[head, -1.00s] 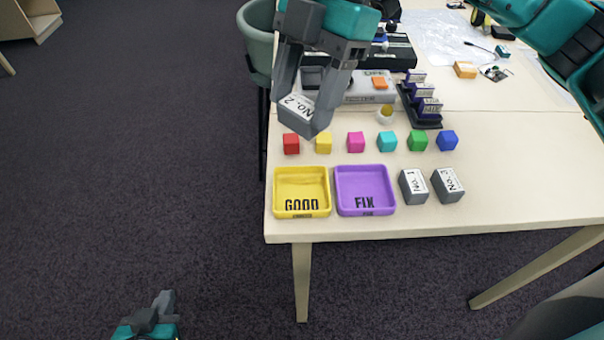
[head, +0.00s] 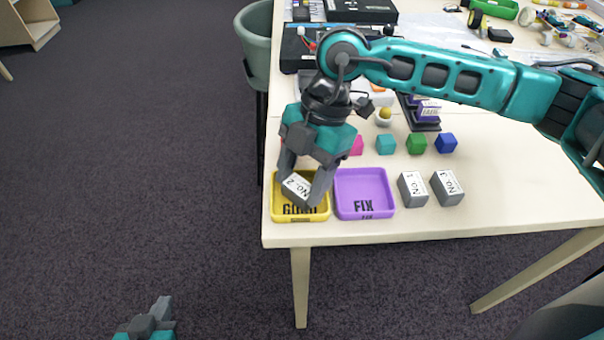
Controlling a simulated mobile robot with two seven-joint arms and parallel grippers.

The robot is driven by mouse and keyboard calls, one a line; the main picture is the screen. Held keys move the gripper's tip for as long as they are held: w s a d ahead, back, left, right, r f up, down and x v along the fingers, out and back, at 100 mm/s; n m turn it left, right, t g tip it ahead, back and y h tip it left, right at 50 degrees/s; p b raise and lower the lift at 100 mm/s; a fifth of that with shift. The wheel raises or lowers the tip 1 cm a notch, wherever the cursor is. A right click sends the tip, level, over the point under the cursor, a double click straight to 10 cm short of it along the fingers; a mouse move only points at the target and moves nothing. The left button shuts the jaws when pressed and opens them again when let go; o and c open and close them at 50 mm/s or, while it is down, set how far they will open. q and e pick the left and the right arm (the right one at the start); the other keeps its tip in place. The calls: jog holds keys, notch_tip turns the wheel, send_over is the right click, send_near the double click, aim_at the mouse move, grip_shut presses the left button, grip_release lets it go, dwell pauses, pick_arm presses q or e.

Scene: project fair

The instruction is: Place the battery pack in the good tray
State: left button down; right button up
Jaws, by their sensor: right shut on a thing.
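A grey battery pack labelled No. 2 (head: 297,187) is held between the fingers of my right gripper (head: 303,190). It is tilted and in or just above the yellow GOOD tray (head: 273,212); whether it touches the tray floor I cannot tell. The gripper hides the back of this tray. Two more grey packs, No. 1 (head: 413,190) and No. 3 (head: 447,188), stand on the table right of the purple FIX tray (head: 364,178). My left gripper (head: 152,313) is low at the bottom left, away from the table; its jaw opening is unclear.
Coloured cubes stand in a row behind the trays, including teal (head: 386,144), green (head: 416,143) and blue (head: 446,143). A dark rack (head: 426,126) stands behind them. The table's front right (head: 520,190) is clear. A chair (head: 256,45) is at the left edge.

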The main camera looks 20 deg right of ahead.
jog(key=o, duration=0.8)
jog(key=shift+r, duration=0.15)
jog(key=v, duration=1.2)
